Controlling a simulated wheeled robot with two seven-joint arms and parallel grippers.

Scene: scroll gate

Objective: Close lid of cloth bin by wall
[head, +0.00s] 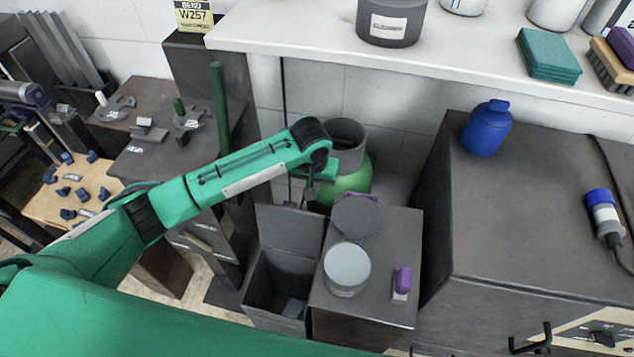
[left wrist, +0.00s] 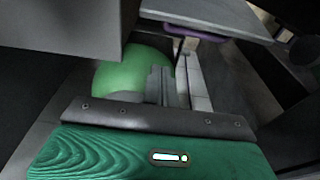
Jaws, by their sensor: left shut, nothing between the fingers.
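The cloth bin is a dark grey box (head: 273,317) standing on the floor, open at the top, with something pale grey inside. Its lid (head: 290,230) stands raised at the back edge, toward the wall. My left gripper (head: 303,197) points down just behind the top of the raised lid, with its fingers together and empty; I cannot tell whether it touches the lid. In the left wrist view the closed fingers (left wrist: 160,86) show in front of a green gas cylinder, with a grey panel at the upper left. My right gripper is not in view.
A small cabinet (head: 385,260) right of the bin bears a grey canister (head: 346,270), a round dark disc (head: 358,215) and a purple-capped item (head: 401,284). The green cylinder (head: 350,182) stands behind. A white shelf (head: 440,65) overhangs the back. A dark workbench (head: 540,215) stands right.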

